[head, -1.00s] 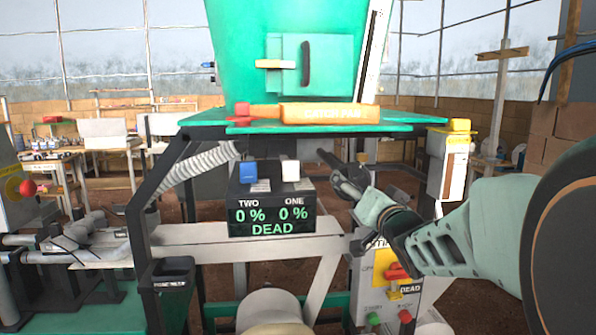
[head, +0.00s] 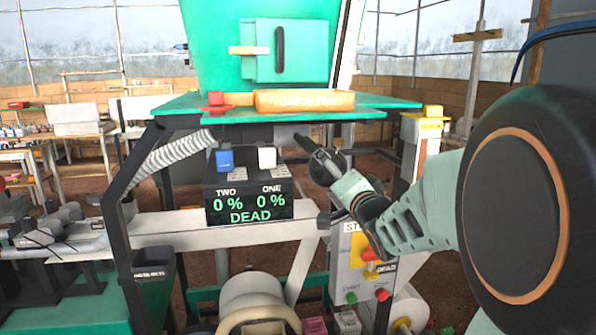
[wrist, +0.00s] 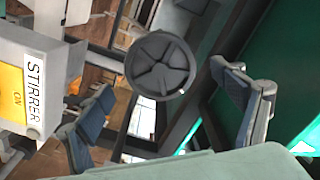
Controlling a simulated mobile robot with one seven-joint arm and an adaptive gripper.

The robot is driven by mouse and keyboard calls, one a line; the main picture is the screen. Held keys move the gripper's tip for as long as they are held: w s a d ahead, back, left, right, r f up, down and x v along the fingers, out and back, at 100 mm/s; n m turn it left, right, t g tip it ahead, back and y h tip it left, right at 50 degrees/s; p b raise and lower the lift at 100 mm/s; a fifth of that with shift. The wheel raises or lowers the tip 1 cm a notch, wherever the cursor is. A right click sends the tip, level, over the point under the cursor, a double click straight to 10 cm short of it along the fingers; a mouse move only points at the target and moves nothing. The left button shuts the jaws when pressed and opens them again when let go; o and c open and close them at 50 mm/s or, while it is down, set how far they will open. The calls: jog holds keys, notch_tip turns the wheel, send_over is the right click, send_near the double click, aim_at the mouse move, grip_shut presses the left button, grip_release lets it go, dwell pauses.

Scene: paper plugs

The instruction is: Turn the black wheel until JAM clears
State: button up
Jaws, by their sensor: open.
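The black wheel (wrist: 160,65) is a round, spoked handwheel near the middle of the wrist view. My gripper (wrist: 167,88) is open, with one finger on each side of the wheel in that view. The wheel appears beyond the fingertips, with nothing held between them; contact is not visible. In the head view, my arm reaches in from the right to below the green table, where dark gripper parts and a round dark shape overlap. A black display box (head: 250,203) reads TWO 0 %, ONE 0 % and DEAD. No JAM text is readable.
A green hopper (head: 285,50) stands on the green tabletop (head: 380,101) above the display. A STIRRER box (wrist: 35,80) is left in the wrist view. Dark frame bars (head: 125,205) and a pale crossbeam (head: 170,228) surround the space.

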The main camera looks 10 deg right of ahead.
jog(key=shift+w, duration=1.65)
jog(key=c, duration=1.2)
jog(key=shift+o, duration=0.2)
jog(key=o, duration=1.2)
jog(key=shift+c, duration=0.2)
jog(key=shift+s, duration=0.1)
jog(key=shift+s+b, duration=0.35)
jog(key=shift+s, duration=1.55)
